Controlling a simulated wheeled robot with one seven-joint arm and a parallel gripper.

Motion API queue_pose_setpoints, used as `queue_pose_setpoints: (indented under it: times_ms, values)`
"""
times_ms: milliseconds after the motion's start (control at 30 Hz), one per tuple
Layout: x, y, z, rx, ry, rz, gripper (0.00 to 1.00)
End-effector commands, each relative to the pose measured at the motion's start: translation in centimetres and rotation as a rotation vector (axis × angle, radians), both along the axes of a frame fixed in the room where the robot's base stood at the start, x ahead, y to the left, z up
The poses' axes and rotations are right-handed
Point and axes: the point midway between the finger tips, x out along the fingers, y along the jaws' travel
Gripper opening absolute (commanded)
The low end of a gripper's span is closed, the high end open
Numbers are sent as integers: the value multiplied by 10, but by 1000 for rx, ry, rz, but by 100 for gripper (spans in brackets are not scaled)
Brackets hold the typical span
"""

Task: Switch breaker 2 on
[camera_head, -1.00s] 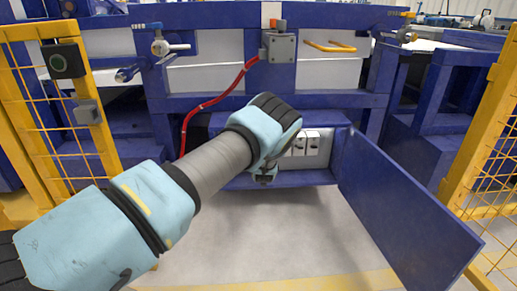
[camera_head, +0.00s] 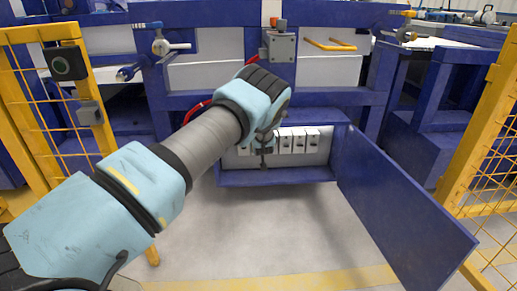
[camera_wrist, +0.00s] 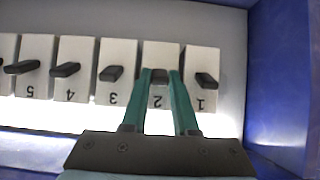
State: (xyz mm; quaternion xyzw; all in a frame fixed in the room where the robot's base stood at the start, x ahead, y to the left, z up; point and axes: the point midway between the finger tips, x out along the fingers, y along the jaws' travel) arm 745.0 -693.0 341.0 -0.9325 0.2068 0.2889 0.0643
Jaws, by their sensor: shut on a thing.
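Breaker 2 (camera_wrist: 161,52) is a white block with a dark lever (camera_wrist: 160,76), between breakers 1 (camera_wrist: 203,60) and 3 (camera_wrist: 118,53) in the wrist view, where the numbers appear upside down. My gripper (camera_wrist: 160,74) has its two green fingers on either side of this lever and is shut on it. The finger tips cover the lever's sides, and its exact position is hard to read. In the head view my gripper (camera_head: 264,152) is at the front of the open blue breaker box (camera_head: 275,177), and my wrist hides part of the row.
Breakers 4 (camera_wrist: 72,52) and 5 (camera_wrist: 33,50) continue the row. A blue side wall (camera_wrist: 282,90) stands close to breaker 1. The box's open blue door (camera_head: 400,205) hangs to the right. Yellow mesh fences (camera_head: 487,165) flank the area; the floor in front is clear.

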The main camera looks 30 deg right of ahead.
Motion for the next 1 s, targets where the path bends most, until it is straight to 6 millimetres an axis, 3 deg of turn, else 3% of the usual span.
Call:
queue_pose_setpoints:
  times_ms: [100, 133, 367, 733, 1000]
  values:
    - [-1, -1, 0, -1, 0, -1, 0]
    - [-1, -1, 0, -1, 0, -1, 31]
    - [0, 0, 0, -2, 0, 0, 57]
    - [-4, 2, 6, -3, -1, 2, 57]
    - [-40, 18, 34, -1, 1, 1, 57]
